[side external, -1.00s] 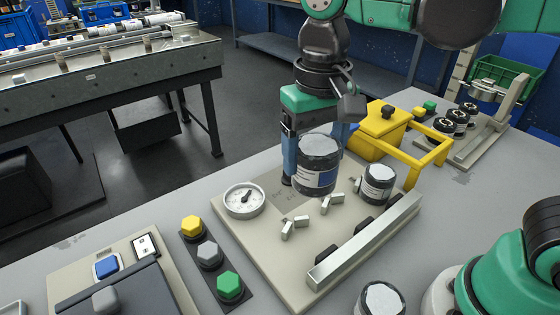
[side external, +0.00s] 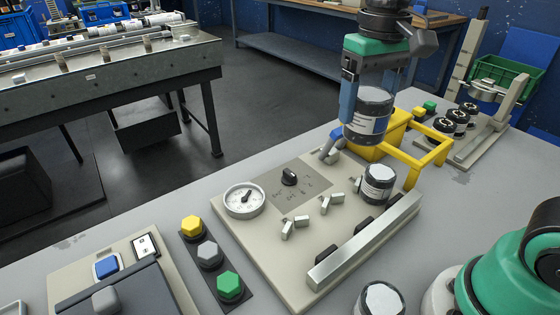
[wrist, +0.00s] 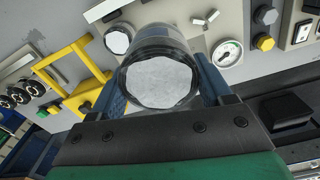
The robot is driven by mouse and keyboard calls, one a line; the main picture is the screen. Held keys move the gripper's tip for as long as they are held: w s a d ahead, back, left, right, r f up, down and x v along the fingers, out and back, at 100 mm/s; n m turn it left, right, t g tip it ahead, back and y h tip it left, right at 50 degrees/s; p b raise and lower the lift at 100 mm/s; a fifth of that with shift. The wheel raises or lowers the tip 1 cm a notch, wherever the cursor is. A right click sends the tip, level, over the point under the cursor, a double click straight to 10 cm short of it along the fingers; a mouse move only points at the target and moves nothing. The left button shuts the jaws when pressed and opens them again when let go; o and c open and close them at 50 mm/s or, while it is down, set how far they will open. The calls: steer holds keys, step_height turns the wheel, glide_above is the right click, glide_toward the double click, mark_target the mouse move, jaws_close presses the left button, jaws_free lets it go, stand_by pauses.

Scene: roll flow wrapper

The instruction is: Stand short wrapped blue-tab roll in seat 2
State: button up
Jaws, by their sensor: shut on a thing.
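My gripper (side external: 366,118) is shut on a roll (side external: 369,108) with dark wrapping, a pale top and a white-and-blue label. It holds the roll roughly upright above the far right end of the beige panel (side external: 262,235), in front of the yellow bin. In the wrist view the pale end of the held roll (wrist: 160,82) lies between the blue fingers. A similar roll (side external: 378,184) stands on the panel by the silver rail (side external: 365,240). Dark pads and pairs of small metal clips (side external: 331,204) mark other places along the rail. Seat numbers are not readable.
A dial gauge (side external: 244,199) and a black knob (side external: 289,177) sit on the panel. A yellow bin with a frame (side external: 428,155) stands close behind the held roll. Another roll (side external: 380,299) stands at the front edge. Coloured hexagonal buttons (side external: 210,254) are at left.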

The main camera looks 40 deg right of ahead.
mark_target(360, 136)
step_height(360, 136, down, 17)
steer(key=shift+f, duration=0.1)
stand_by(0.5)
steer(key=o, duration=1.3)
steer(key=shift+f, duration=0.15)
steer(key=shift+o, duration=0.2)
step_height(360, 136, up, 12)
steer(key=shift+w+d+f+n+t, duration=0.2)
steer(key=shift+f+n+t, duration=0.25)
steer(key=shift+t, duration=0.75)
steer(key=shift+w+d+f+n+t, duration=0.25)
steer(key=shift+f+t, duration=0.3)
steer(key=shift+t, duration=0.65)
steer(key=shift+w+d+f+n+t, duration=0.15)
steer(key=shift+f+n+t, duration=0.3)
steer(key=shift+t, duration=0.75)
